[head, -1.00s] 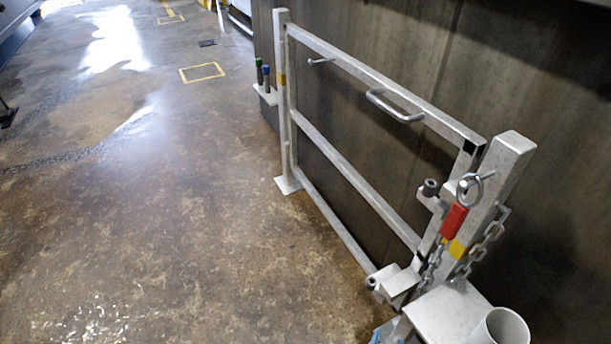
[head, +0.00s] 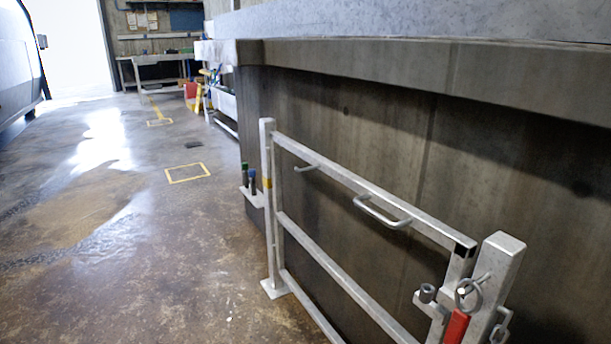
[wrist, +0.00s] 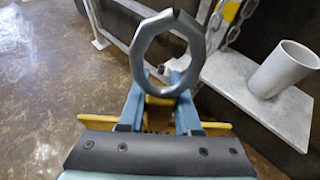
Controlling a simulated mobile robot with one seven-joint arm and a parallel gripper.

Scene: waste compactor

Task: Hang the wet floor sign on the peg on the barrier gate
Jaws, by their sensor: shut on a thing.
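The barrier gate (head: 350,200) is a pale metal frame standing along a dark wall in the head view. A short peg (head: 306,168) sticks out from its top rail near the far left post, and nothing hangs on it. A grey ring (wrist: 137,50) stands up beyond the fingertips, apparently the sign's hanging ring. The gripper does not show in the head view.
A bent handle (head: 382,212) sits on the top rail right of the peg. The near post (head: 492,285) carries a ring latch and red tag. In the wrist view a white tube (wrist: 284,70) stands on a pale shelf (wrist: 230,75). Floor left of the gate is clear.

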